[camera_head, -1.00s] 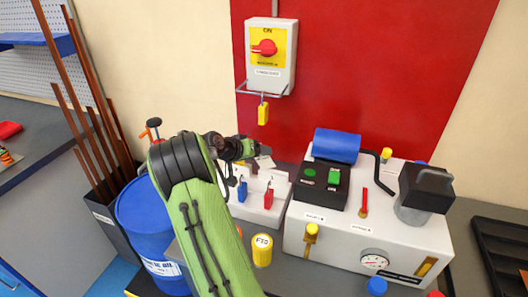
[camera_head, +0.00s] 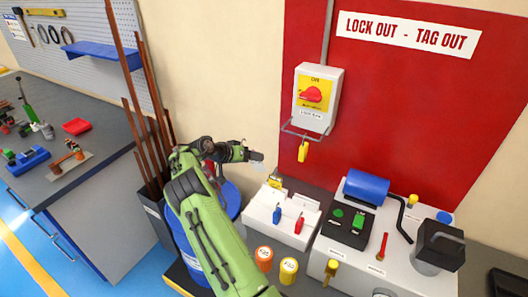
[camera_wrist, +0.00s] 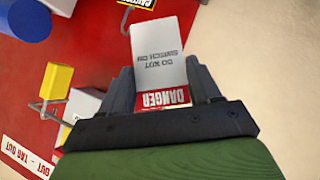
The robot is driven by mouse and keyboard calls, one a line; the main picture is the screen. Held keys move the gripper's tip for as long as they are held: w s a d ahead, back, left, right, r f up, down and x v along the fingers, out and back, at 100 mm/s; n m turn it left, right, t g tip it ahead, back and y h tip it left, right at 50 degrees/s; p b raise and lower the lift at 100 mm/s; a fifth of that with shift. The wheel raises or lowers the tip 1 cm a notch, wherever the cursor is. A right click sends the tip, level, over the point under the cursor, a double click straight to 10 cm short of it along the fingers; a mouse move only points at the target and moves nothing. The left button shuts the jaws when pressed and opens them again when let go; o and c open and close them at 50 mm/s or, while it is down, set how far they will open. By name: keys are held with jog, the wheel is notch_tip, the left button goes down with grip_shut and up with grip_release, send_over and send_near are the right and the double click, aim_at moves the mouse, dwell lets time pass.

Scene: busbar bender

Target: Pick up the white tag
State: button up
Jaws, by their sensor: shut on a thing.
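The white tag (camera_wrist: 158,52) has a red band reading DANGER and the words DO NOT SWITCH ON. It fills the space between the fingers of my gripper (camera_wrist: 162,80) in the wrist view. My gripper is shut on its DANGER end, and the white part sticks out past the fingertips. In the head view my gripper (camera_head: 256,158) is in the air, above and left of the white holder box (camera_head: 268,215). The tag is small and pale there.
A switch box (camera_head: 318,98) with a red knob hangs on the red board (camera_head: 440,110), a yellow padlock (camera_head: 303,151) below it. Blue and red padlocks hang on the holder's front. A white machine (camera_head: 340,262) stands to the right, a blue barrel (camera_head: 230,197) behind my arm.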

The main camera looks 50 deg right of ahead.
jog(key=w, duration=0.1)
jog(key=w+a+p, duration=0.1)
jog(key=w, duration=0.1)
jog(key=shift+w, duration=0.2)
jog(key=shift+w+a+m+t+b, duration=0.3)
jog(key=shift+w+t+b, duration=0.35)
jog(key=shift+b, duration=0.5)
jog(key=shift+w+a+r+m+t+y+b, duration=0.25)
jog(key=shift+w+t+b, duration=0.3)
jog(key=shift+b, duration=0.3)
jog(key=shift+w+a+r+m+t+y+b, duration=0.15)
jog(key=shift+w+r+m+t+y+b, duration=0.25)
jog(key=shift+w+b, duration=0.35)
jog(key=shift+w+a+r+m+t+y+b, duration=0.25)
jog(key=shift+w+t+b, duration=0.2)
jog(key=shift+b, duration=0.45)
